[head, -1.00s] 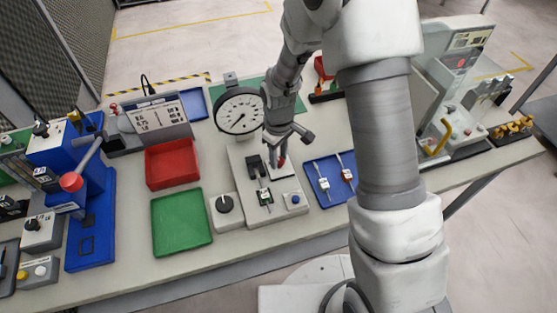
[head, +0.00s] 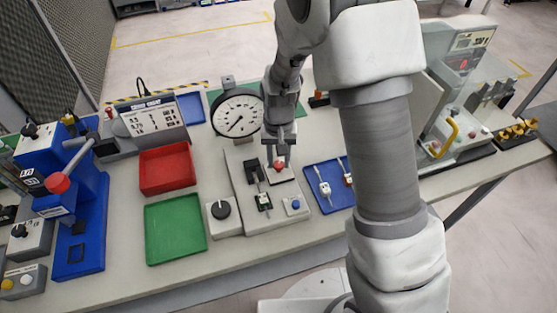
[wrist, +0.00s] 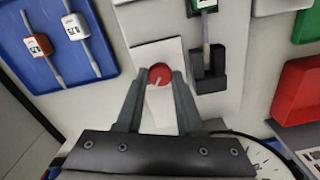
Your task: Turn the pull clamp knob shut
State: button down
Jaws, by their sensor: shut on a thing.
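The pull clamp knob (head: 279,166) is a small red round knob on a pale plate of the grey test fixture (head: 236,180), beside a black clamp block. In the wrist view the red knob (wrist: 160,70) carries a short white mark that slants down and left. My gripper (head: 278,158) is above the plate, and its two fingers (wrist: 160,78) are shut on the knob's sides. A black clamp (wrist: 209,72) on the fixture grips a lead of the small green-topped part (wrist: 203,5). The fingers hide part of the knob in the head view.
A dial gauge (head: 238,115) stands just behind the fixture. A blue tray (head: 322,203) with two small leaded parts lies to the right. Red (head: 167,187) and green (head: 148,252) trays lie left.

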aim_at(279, 163)
jog(key=shift+m, duration=0.7)
jog(key=c, duration=0.5)
grip_release()
jog(key=shift+r, duration=0.1)
notch_tip(279, 163, up, 17)
jog(key=shift+r, duration=0.15)
